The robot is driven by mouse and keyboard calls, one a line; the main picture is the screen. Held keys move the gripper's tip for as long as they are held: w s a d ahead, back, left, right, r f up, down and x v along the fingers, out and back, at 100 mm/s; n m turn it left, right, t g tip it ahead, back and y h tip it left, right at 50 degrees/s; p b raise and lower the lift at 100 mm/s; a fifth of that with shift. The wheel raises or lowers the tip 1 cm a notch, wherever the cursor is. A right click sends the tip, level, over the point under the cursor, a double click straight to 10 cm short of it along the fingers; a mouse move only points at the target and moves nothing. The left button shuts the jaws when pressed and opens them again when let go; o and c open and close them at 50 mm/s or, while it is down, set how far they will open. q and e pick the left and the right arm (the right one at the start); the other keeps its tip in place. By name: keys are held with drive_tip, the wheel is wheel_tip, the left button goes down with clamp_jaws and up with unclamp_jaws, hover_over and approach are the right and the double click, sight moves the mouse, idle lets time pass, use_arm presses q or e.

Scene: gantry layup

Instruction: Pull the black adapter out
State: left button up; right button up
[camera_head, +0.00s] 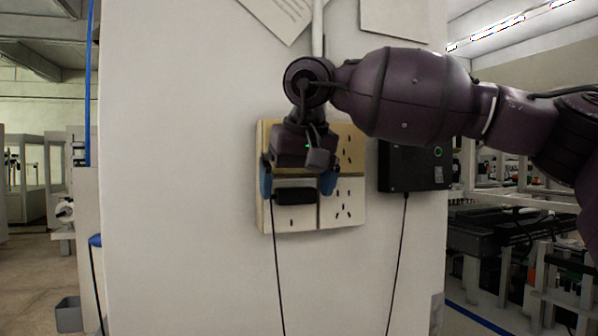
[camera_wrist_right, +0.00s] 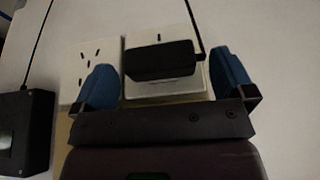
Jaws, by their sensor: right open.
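The black adapter (camera_head: 295,196) sits at a lower-left socket of the wall socket panel (camera_head: 343,214), with its cable hanging down. In the right wrist view the adapter (camera_wrist_right: 162,60) lies between the two blue fingertips, with a gap on each side. My right gripper (camera_head: 299,184) is open in front of the panel, its fingers on either side of the adapter and apart from it. It also shows in the right wrist view (camera_wrist_right: 165,80). The gripper body hides part of the panel's upper sockets. My left gripper is not in view.
A black box (camera_head: 414,167) with a green ring and its own hanging cable is on the wall right of the panel; it also shows in the wrist view (camera_wrist_right: 25,132). Papers (camera_head: 277,12) are on the wall above. The wall below the panel is clear except for cables.

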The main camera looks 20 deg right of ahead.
drive_tip(key=shift+c, duration=0.2)
drive_tip(key=c, duration=1.1)
drive_tip(key=shift+s+b, duration=0.45)
drive_tip(key=shift+s, duration=0.8)
drive_tip(key=shift+s, duration=0.1)
drive_tip(key=shift+s+d+b, duration=0.1)
drive_tip(key=shift+s+b, duration=0.2)
drive_tip(key=shift+s, duration=1.4)
